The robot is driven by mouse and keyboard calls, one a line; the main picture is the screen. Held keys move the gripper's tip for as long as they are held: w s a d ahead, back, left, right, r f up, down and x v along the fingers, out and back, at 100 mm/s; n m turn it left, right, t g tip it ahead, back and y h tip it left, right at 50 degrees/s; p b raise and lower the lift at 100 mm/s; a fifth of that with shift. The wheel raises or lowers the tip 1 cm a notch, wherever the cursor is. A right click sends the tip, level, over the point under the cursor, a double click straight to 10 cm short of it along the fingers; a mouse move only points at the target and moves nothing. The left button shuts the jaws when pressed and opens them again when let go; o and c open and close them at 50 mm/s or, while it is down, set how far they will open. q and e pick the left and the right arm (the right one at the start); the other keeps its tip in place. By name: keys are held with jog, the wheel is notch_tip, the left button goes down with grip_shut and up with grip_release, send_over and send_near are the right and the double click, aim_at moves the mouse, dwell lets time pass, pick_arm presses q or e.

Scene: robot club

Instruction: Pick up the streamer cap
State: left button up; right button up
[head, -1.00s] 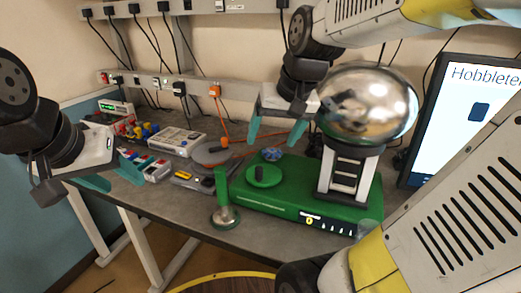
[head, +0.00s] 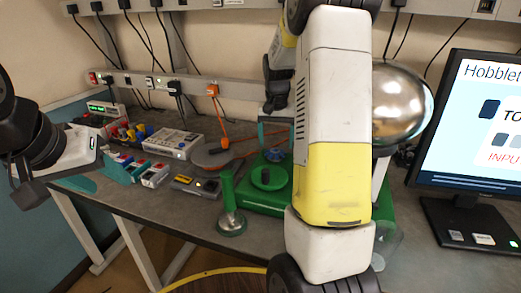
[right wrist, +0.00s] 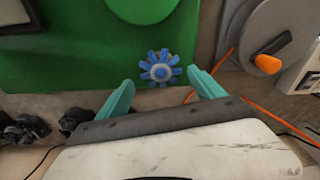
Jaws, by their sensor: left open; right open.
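A small blue finned piece, which looks like the streamer cap (head: 274,155), lies at the far edge of the green generator base (head: 262,206). In the right wrist view the blue cap (right wrist: 160,68) sits upright on the green surface (right wrist: 75,45), with fins all around. My right gripper (right wrist: 163,90) is open, its teal fingertips to either side of the cap and slightly short of it, not touching. In the head view my right gripper (head: 277,132) is just behind the cap, partly hidden by my arm. My left gripper (head: 99,176) is open and empty at the left.
A silver dome (head: 402,103) stands right of my right arm, its column mostly hidden. A green-handled discharge wand (head: 230,208) stands in front of the base. A monitor (head: 478,130) is at the right. Meters and an orange cable (head: 222,128) lie left and behind.

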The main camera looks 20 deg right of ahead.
aim_at(275, 150)
jog(key=f, duration=0.4)
jog(key=shift+w+f, duration=0.1)
jog(key=shift+w, duration=0.1)
jog(key=c, duration=1.5)
